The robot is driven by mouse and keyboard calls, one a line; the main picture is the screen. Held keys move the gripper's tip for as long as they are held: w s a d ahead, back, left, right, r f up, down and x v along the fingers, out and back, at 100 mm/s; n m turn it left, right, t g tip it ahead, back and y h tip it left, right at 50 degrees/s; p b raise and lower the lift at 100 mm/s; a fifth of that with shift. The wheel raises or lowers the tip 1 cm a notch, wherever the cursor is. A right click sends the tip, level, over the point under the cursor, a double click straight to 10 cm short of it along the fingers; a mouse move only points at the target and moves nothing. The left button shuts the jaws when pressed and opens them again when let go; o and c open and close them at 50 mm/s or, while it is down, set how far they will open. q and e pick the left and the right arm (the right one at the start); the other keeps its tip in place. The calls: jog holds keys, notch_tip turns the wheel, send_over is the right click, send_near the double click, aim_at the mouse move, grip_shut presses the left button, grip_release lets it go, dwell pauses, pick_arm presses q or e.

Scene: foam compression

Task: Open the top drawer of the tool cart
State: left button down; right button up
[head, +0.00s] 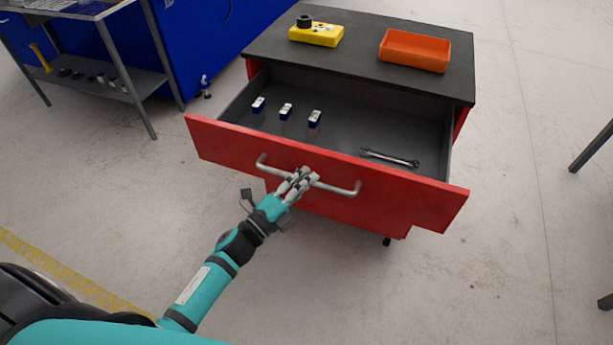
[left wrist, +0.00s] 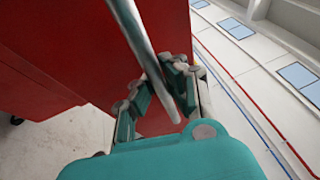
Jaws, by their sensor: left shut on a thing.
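The red tool cart (head: 350,222) stands ahead of me with a dark top. Its top drawer (head: 220,143) is pulled far out towards me, and its grey inside shows. A metal bar handle (head: 341,188) runs across the drawer front. My left gripper (head: 299,181) is shut on the handle near its middle. In the left wrist view the handle (left wrist: 135,32) passes between the fingers of the gripper (left wrist: 172,88), in front of the red drawer front (left wrist: 55,50). My right gripper is not in view.
A yellow device (head: 316,36) and an orange tray (head: 414,51) sit on the cart top. A grey metal table (head: 130,80) stands at the left.

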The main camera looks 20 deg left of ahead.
pick_arm(q)
jog(key=shift+f, duration=0.2)
jog(key=c, duration=1.3)
grip_release()
jog(key=shift+r, duration=0.1)
jog(key=shift+c, duration=0.2)
jog(key=v, duration=1.2)
